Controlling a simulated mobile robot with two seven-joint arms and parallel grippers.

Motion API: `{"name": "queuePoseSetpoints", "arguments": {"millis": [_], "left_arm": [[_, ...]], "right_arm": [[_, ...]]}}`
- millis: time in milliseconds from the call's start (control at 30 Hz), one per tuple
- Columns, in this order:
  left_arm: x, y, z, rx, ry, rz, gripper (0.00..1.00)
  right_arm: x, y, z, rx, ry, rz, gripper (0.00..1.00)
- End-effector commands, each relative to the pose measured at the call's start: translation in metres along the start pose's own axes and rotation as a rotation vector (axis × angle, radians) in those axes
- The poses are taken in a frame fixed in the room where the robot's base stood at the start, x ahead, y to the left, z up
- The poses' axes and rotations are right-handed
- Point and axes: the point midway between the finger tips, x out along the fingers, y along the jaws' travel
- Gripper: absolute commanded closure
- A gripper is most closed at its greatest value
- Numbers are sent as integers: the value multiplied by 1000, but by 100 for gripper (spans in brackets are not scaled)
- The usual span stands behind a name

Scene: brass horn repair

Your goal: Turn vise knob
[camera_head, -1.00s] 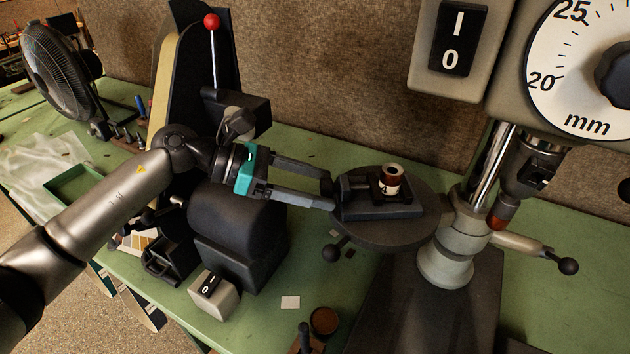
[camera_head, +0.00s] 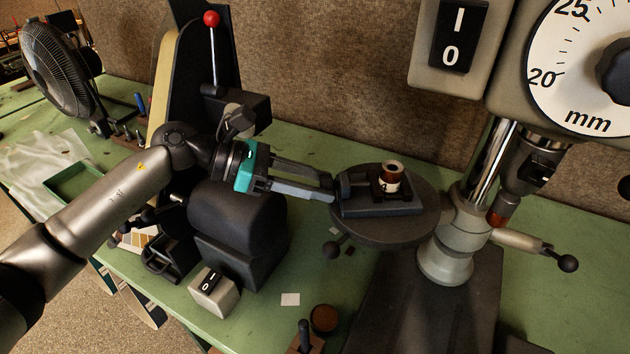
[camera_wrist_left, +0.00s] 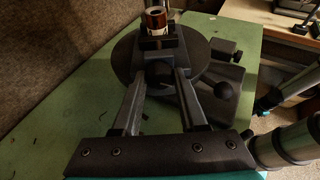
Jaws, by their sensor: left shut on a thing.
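The small black vise (camera_head: 382,205) sits on the round drill press table (camera_head: 410,232). It holds a brown and white cylindrical part (camera_head: 391,177) upright between its jaws. My left gripper (camera_head: 332,189) comes in from the left and is shut on the vise knob at the vise's left end; its fingers hide most of the knob in the head view. In the left wrist view the dark round knob (camera_wrist_left: 159,72) sits between the fingertips of my left gripper (camera_wrist_left: 159,76), with the vise and part just beyond.
The drill press column (camera_head: 490,180) and a ball-ended handle (camera_head: 568,263) stand right of the vise. A dark grinder-like machine (camera_head: 240,225) with a switch box (camera_head: 214,293) sits below my left forearm. A red-knobbed lever (camera_head: 211,19) rises behind it.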

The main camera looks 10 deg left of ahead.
Motion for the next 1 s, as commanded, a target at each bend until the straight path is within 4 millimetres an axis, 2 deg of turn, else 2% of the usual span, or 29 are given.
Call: {"name": "queuePoseSetpoints", "arguments": {"millis": [367,1000], "left_arm": [[0,1,0,-77,1,-32,100],[1,3,-1,-481,0,-199,100]], "right_arm": [[4,0,1,-1,-1,0,100],[19,0,3,-2,-2,0,100]]}}
